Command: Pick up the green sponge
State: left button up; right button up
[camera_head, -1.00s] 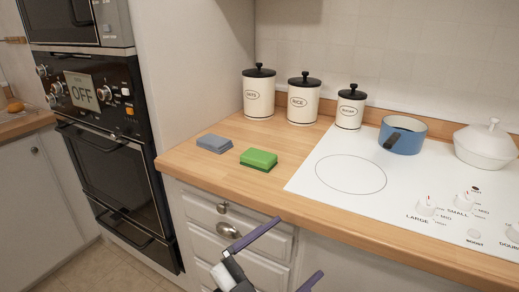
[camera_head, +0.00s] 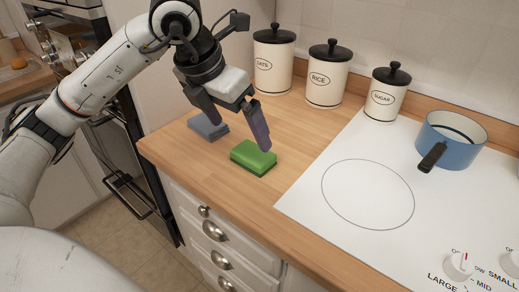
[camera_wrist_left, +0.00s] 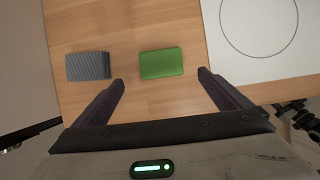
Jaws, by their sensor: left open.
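The green sponge (camera_head: 253,158) lies flat on the wooden counter, with a darker layer underneath. It also shows in the left wrist view (camera_wrist_left: 161,63), just beyond the fingertips and roughly centred between them. My left gripper (camera_head: 236,126) is open and empty above the counter. In the head view one finger reaches down close above the sponge and the other is near the grey sponge. In the left wrist view my left gripper (camera_wrist_left: 162,80) has its two purple fingers spread wide. My right gripper is not in view.
A grey sponge (camera_head: 208,126) lies left of the green one. Canisters marked oats (camera_head: 273,62), rice (camera_head: 327,78) and sugar (camera_head: 386,95) stand behind. A white cooktop (camera_head: 330,225) with a blue pot (camera_head: 448,142) is at the right. The counter's front edge is close.

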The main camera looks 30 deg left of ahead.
aim_at(253, 152)
pick_arm(q)
jog(key=x, duration=0.3)
jog(key=shift+d+f, duration=0.1)
jog(key=shift+f, duration=0.2)
jog(key=x, duration=0.5)
jog(key=shift+w+f+p, duration=0.15)
jog(key=shift+w+p, duration=0.25)
jog(key=shift+c, duration=0.4)
jog(key=c, duration=1)
